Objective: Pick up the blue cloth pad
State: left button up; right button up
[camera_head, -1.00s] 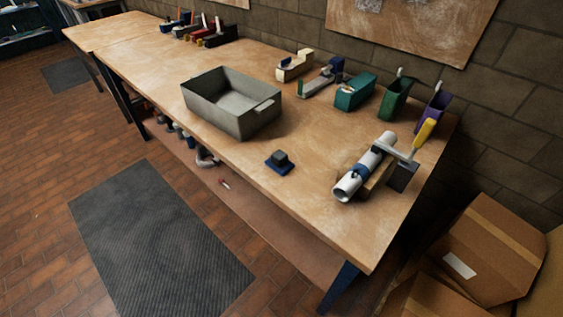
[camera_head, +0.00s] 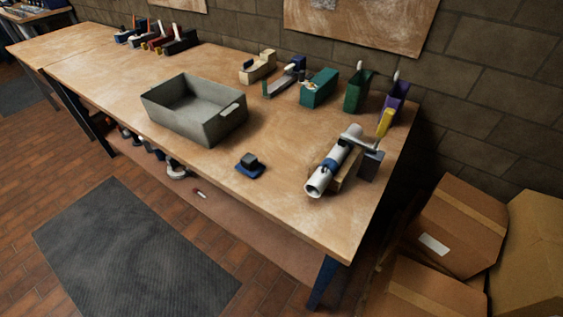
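The blue cloth pad (camera_head: 250,172) lies flat near the front edge of the wooden workbench (camera_head: 277,194), with a small dark grey block (camera_head: 249,160) on top of it. It is right of the grey metal bin and left of the white pipe. Neither of my grippers shows in the head view.
A grey open bin (camera_head: 222,127) stands left of the pad. A white pipe with a blue band (camera_head: 321,178) lies in a clamp with a yellow handle (camera_head: 385,122) at the right. Coloured holders, including a green one (camera_head: 319,88), line the back. Cardboard boxes (camera_head: 458,227) stand right.

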aim_at(249, 164)
jog(key=i+j+z, duration=0.1)
jog(key=j+z, duration=1.15)
jog(key=j, duration=0.2)
